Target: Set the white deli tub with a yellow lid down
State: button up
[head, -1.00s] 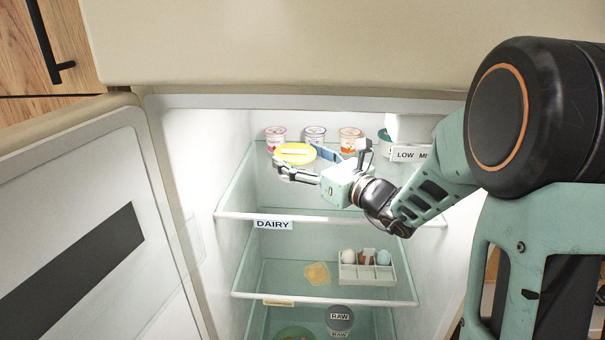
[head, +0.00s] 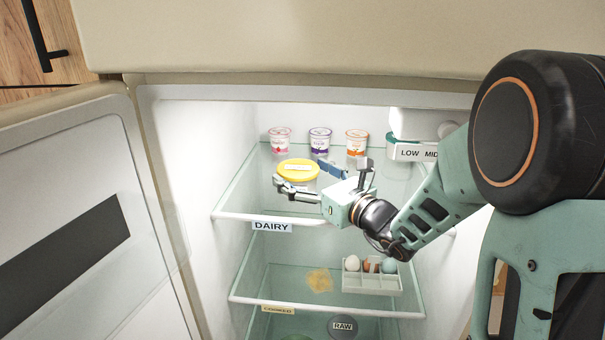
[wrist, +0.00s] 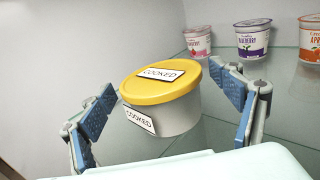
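The white deli tub with a yellow lid (head: 298,169) is upright on the top shelf, the one labelled DAIRY, and appears to rest on it. In the wrist view the tub (wrist: 165,118) shows COOKED labels on its lid and side. My gripper (wrist: 168,95) has its blue-padded fingers spread on either side of the tub. A clear gap shows at the right finger and a narrower one at the left. In the head view my gripper (head: 306,178) reaches in from the right, and its near finger hides part of the tub's base.
Several yogurt cups (head: 319,140) stand behind the tub. The open fridge door (head: 70,215) is at left.

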jog(key=shift+r, duration=0.1)
jog(key=shift+r+p, duration=0.2)
jog(key=shift+p, duration=0.1)
jog(key=b+v, duration=0.1)
jog(key=v, duration=1.1)
jog(key=shift+f, duration=0.15)
